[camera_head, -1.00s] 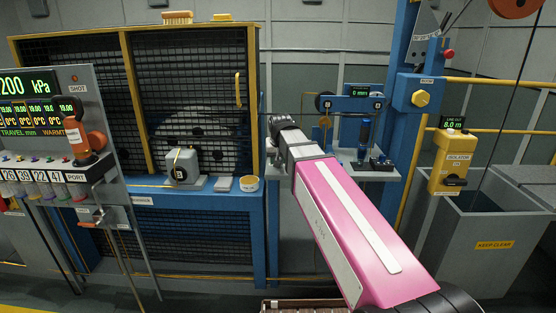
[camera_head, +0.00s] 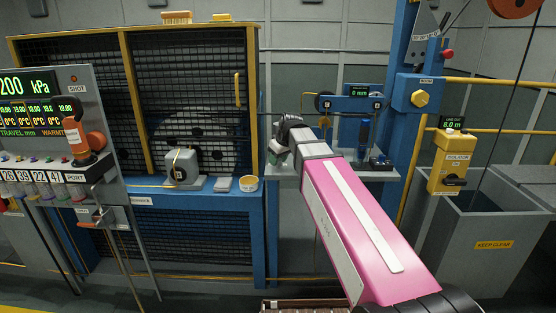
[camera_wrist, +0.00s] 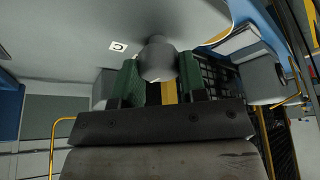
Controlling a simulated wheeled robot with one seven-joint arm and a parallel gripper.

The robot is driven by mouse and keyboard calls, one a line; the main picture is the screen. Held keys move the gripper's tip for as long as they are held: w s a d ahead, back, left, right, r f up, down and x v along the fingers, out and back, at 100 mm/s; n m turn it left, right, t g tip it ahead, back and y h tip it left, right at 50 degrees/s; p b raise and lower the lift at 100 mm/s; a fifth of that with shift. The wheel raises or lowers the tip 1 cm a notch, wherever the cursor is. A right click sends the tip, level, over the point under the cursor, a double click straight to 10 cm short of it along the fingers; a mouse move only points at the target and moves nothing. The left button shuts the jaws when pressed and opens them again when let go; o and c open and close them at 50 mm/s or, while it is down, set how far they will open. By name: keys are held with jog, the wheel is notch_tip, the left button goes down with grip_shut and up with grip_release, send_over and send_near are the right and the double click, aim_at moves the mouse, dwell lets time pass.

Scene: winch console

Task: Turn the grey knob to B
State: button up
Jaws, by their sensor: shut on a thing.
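In the wrist view a rounded grey knob (camera_wrist: 157,58) sits between the two dark green fingers of my gripper (camera_wrist: 158,78), which is shut on it. A small white label (camera_wrist: 118,47) on the pale panel beside the knob shows what looks like a C. No B label can be made out, and I cannot tell where the knob points. In the head view my gripper (camera_head: 276,153) is at the left end of the bench by the mesh cage; the knob is hidden there.
A mesh cage (camera_head: 190,95) with a yellow frame stands left of my gripper. A grey box (camera_head: 183,167) and a tub (camera_head: 249,183) sit on its blue ledge. A blue device (camera_head: 350,104) stands behind my arm. A yellow isolator box (camera_head: 451,165) is at right.

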dwell(0.4)
jog(key=o, duration=0.9)
jog(key=v, duration=1)
jog(key=shift+s+d+r, duration=0.1)
jog(key=shift+s+r, duration=0.05)
jog(key=shift+r, duration=0.2)
